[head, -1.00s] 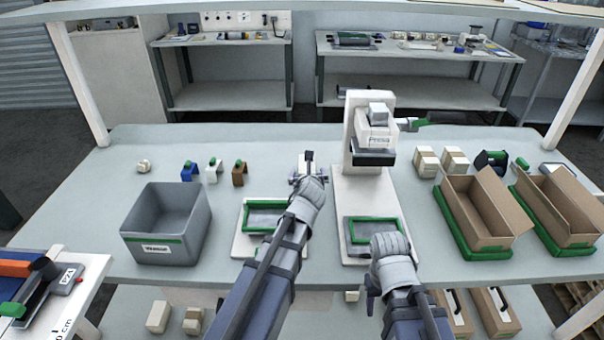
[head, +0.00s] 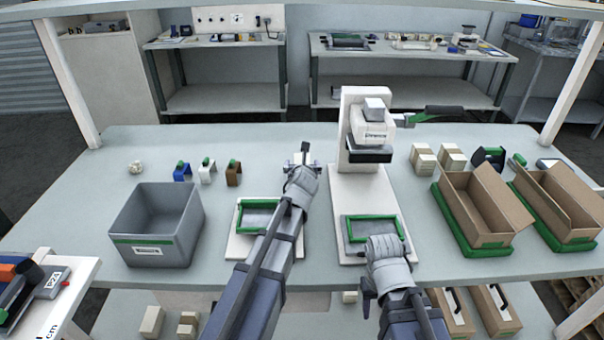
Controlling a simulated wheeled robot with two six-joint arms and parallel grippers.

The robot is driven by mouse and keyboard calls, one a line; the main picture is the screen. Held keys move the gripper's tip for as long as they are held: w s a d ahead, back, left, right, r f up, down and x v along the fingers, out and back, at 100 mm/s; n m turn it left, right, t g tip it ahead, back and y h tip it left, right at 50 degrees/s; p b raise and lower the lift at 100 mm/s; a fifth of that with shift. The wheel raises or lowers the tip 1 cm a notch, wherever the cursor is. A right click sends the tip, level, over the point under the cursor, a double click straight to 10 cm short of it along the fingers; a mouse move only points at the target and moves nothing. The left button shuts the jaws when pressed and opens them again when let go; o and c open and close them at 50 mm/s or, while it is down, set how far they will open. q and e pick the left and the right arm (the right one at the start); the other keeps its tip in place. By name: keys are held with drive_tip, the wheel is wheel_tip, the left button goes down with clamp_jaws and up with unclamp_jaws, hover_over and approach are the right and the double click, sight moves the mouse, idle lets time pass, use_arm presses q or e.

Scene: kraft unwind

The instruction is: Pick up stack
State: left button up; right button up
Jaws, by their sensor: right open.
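Two small stacks of cream blocks, the left stack (head: 423,157) and the right stack (head: 452,159), stand on the grey table behind the open cardboard boxes. My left gripper (head: 303,158) is over the middle of the table, left of the white press and well apart from the stacks; its jaw state is unclear at this size. My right gripper (head: 368,288) is open, low at the table's front edge, in front of the press's green-framed tray, and away from both stacks. Its fingers are partly hidden by my wrist.
The white press (head: 358,185) with a green-handled lever (head: 445,112) stands left of the stacks. Cardboard boxes (head: 478,205) in green trays fill the right front. A grey bin (head: 155,227) stands left. The table's back left is mostly clear.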

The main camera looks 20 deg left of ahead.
use_arm(q)
drive_tip(key=shift+b+x, duration=0.3)
drive_tip(key=shift+x, duration=0.9)
drive_tip(key=shift+c, duration=0.4)
drive_tip(key=c, duration=1.4)
drive_tip(key=shift+r, duration=0.1)
wheel_tip(320, 180, up, 10)
drive_tip(key=p, duration=1)
